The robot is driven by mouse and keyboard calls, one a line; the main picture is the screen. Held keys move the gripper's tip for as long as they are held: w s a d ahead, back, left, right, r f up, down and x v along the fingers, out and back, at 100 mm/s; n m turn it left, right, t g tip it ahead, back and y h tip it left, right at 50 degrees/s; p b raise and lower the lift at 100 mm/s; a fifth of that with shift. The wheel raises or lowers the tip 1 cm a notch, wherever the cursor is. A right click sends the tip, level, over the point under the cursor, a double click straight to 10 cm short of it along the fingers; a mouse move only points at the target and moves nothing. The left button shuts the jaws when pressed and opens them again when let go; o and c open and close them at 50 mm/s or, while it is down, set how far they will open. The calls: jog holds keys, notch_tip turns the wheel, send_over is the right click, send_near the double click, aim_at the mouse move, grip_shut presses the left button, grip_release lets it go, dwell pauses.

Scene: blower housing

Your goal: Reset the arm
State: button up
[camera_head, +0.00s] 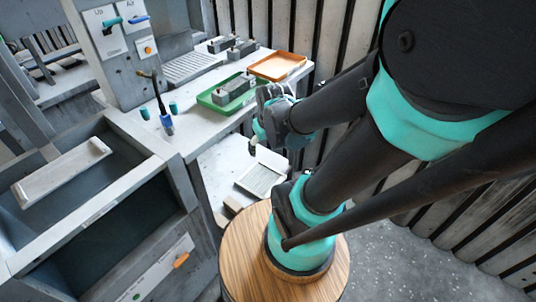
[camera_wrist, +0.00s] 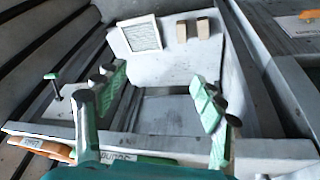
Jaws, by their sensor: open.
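My gripper (camera_wrist: 160,90) is open in the wrist view, its two green-padded fingers wide apart with nothing between them. In the head view my gripper (camera_head: 268,125) hangs at the front edge of the workbench, beside the green tray (camera_head: 212,104) and above the lower white shelf. My dark and teal arm is bent and reaches in from the right. It hides part of the bench's right end.
Grey parts (camera_head: 233,88) sit in the green tray. An orange tray (camera_head: 293,59) looks empty behind it. A blue-tipped tool (camera_head: 166,122) stands upright near the button panel (camera_head: 120,45). A grid-faced plate (camera_head: 262,180) lies on the lower shelf. Grey bins (camera_head: 95,205) stand left.

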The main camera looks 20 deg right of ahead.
jog(key=shift+s+f+m, duration=0.45)
jog(key=shift+s+m, duration=0.1)
jog(key=shift+s, duration=0.1)
jog(key=shift+s+f+m, duration=0.45)
jog(key=shift+s+m, duration=0.1)
jog(key=shift+s, duration=0.05)
